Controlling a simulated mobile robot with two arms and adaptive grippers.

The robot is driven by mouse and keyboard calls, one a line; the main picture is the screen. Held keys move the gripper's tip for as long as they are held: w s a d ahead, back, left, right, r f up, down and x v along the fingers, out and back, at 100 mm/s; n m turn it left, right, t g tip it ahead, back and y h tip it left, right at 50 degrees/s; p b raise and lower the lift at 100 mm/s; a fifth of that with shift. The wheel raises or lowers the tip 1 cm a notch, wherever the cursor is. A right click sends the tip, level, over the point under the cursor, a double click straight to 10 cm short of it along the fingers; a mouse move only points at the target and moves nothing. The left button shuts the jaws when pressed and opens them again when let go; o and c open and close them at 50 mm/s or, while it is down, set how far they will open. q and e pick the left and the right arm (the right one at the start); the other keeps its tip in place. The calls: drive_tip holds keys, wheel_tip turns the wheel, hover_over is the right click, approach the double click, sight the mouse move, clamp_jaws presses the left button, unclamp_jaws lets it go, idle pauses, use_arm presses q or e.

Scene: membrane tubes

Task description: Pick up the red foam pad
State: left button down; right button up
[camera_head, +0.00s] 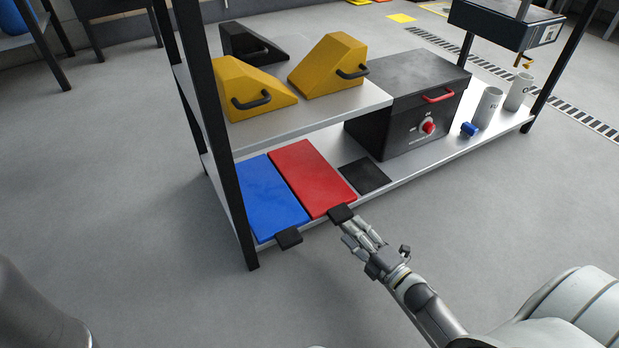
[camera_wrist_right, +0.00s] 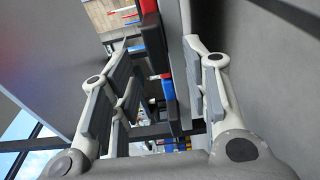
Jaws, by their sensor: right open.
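The red foam pad (camera_head: 310,178) is a flat rectangle on the lower shelf board, with a black tab (camera_head: 341,213) at its front end that sticks out past the shelf edge. My right gripper (camera_head: 357,236) is just in front of this tab, close to it. I cannot tell whether they touch. In the right wrist view the fingers (camera_wrist_right: 163,50) are spread apart, with no thing visibly clamped between them. Red and blue edges show between and beyond the fingers there; which pad each belongs to is unclear. My left gripper is not in view.
A blue pad (camera_head: 268,200) with its own black tab (camera_head: 288,238) lies left of the red one. A black square (camera_head: 364,176) and a black box (camera_head: 405,100) are to the right. Yellow wedges (camera_head: 330,65) sit on the upper shelf (camera_head: 310,115). The floor in front is clear.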

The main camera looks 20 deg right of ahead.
sight(342, 222)
drive_tip(key=b+x, duration=0.1)
drive_tip(key=x, duration=0.5)
drive_tip(key=shift+r+b, duration=0.1)
drive_tip(key=shift+b, duration=0.3)
drive_tip(key=shift+a+r, duration=0.1)
clamp_jaws()
